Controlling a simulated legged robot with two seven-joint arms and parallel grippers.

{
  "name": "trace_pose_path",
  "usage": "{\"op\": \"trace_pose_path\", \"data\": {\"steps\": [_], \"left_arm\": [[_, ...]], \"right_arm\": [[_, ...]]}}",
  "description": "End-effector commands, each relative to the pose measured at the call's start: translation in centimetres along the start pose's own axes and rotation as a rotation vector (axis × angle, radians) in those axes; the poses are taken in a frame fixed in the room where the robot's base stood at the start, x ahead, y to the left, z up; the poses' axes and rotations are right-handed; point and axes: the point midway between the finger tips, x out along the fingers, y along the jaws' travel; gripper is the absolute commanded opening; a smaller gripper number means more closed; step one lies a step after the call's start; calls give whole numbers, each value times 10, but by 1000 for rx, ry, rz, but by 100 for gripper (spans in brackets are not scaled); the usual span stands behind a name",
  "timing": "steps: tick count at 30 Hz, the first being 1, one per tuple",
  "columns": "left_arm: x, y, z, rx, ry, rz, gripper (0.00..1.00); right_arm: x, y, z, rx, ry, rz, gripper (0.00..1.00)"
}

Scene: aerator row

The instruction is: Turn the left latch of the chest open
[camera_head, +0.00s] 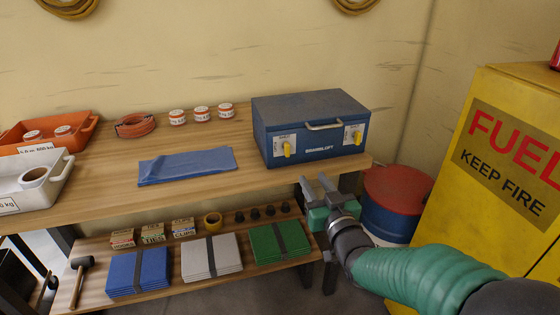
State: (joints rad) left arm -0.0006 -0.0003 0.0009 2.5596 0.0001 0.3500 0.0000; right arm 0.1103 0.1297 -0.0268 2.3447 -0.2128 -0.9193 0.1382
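The blue chest (313,122) stands on the right end of the wooden bench top, lid shut, with a metal handle on its front. Its left latch (287,149) is a small yellow lever on a white plate, roughly upright. The right latch (357,137) is a similar yellow lever, also about upright. My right gripper (317,182) is below and to the right of the left latch, in front of the bench's front edge. Its two grey fingers point up and are apart, with nothing between them. It touches neither latch. My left gripper is out of view.
A blue folded cloth (187,166), several white tins (201,114) and an orange coil (135,125) lie left of the chest. Orange and white bins (62,173) are farther left. A red-and-blue drum (398,192) and yellow fuel cabinet (470,180) stand right.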

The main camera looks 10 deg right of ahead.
Motion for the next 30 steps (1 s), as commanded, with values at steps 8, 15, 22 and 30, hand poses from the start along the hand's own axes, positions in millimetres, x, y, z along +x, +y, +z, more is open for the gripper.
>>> {"op": "trace_pose_path", "data": {"steps": [8,15,22,30], "left_arm": [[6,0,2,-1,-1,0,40],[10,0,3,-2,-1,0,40],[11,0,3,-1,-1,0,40],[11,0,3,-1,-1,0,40]], "right_arm": [[70,-10,0,-6,-2,-5,35],[128,-5,1,-1,-2,-3,35],[155,-6,0,-3,-3,-3,35],[157,-7,-1,-4,-3,-3,33]]}}
